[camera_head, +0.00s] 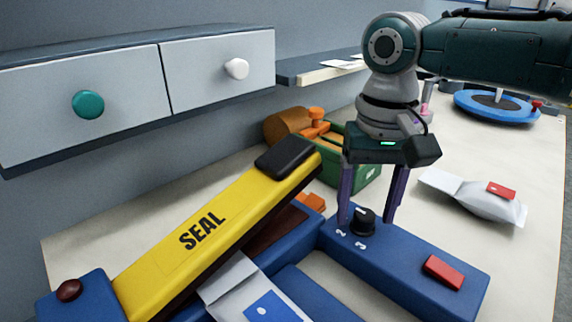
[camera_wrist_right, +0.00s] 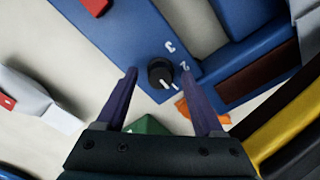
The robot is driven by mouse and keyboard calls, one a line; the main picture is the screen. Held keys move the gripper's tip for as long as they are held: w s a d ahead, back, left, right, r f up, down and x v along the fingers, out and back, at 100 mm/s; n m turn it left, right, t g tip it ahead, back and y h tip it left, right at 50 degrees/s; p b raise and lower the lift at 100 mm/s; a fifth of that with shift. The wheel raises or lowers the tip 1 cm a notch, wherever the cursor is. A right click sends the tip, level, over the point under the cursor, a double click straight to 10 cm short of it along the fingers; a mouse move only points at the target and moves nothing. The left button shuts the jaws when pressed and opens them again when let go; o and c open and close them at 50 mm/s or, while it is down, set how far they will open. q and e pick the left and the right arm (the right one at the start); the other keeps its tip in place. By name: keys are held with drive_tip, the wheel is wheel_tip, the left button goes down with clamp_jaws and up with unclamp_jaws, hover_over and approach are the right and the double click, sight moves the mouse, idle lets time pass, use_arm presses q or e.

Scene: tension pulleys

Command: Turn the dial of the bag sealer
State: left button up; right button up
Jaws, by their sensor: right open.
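The bag sealer has a blue base (camera_head: 410,260) and a raised yellow lever arm (camera_head: 200,240) marked SEAL with a black grip. Its black dial (camera_head: 363,220) stands on the right part of the base, with white numerals beside it. In the right wrist view the dial lies between and beyond the fingertips, and I see no contact. My left gripper is not in view.
A grey and white bag (camera_head: 232,285) lies in the sealer under the lever. A red block (camera_head: 443,271) sits on the base. A green crate (camera_head: 370,178) stands behind, and another bag (camera_head: 465,195) lies on the right. Drawers (camera_head: 215,72) hang on the wall.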

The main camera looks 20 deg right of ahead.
clamp_jaws()
idle(0.6)
